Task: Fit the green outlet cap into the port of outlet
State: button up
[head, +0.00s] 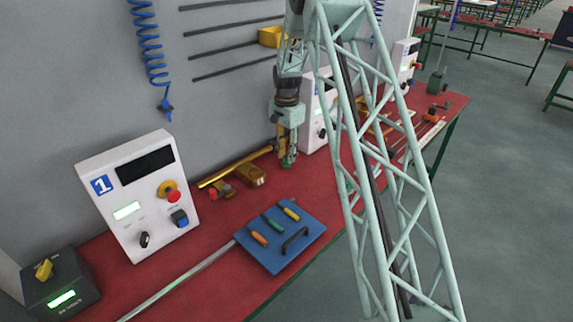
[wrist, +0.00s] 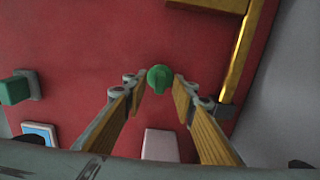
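My gripper (head: 287,161) points down over the red bench near the wall. In the wrist view its two tan fingers (wrist: 160,84) stand apart, with a round green cap (wrist: 160,77) between their tips. The finger edges lie very close to the cap's sides; I cannot tell whether they touch it. In the head view the cap cannot be told apart clearly from the pale green gripper. The outlet port cannot be made out with certainty. A brass fitting (head: 250,176) lies on the bench left of my gripper, by a gold pipe (head: 234,167).
The gold pipe also shows at right in the wrist view (wrist: 238,60). A green block (wrist: 16,88) and a pale block (wrist: 160,145) appear there. A blue board (head: 276,255) with coloured handles lies in front. A white control box (head: 140,195) stands left.

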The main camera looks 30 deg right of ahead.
jog(key=shift+f, duration=0.7)
grip_shut()
